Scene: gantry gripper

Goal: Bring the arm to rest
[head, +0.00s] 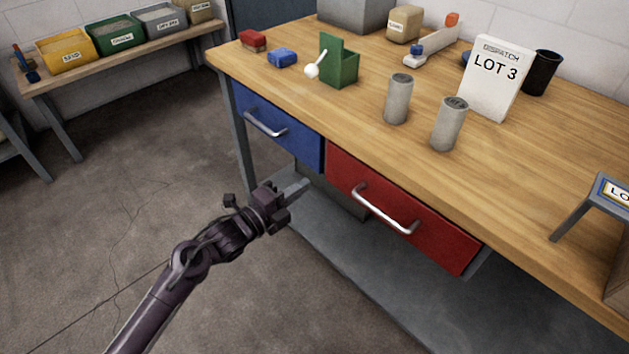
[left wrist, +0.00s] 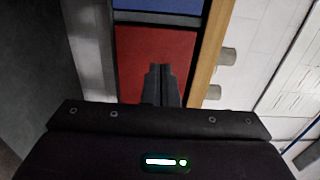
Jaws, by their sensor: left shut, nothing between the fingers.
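My left arm comes in from the lower left of the head view. Its gripper (head: 301,187) is shut and empty, held in the air in front of the workbench, left of the red drawer and below the blue drawer. In the left wrist view the shut fingers (left wrist: 161,84) show against the red drawer front. The fingers look apart from the drawers, though the exact distance is hard to tell. My right gripper is in neither view.
The workbench (head: 560,150) has a blue drawer (head: 290,130) and a red drawer (head: 440,240) with projecting handles. Two grey cylinders (head: 398,98), a green box (head: 345,70) and a LOT 3 sign (head: 492,88) stand on top. The floor (head: 90,220) at left is clear.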

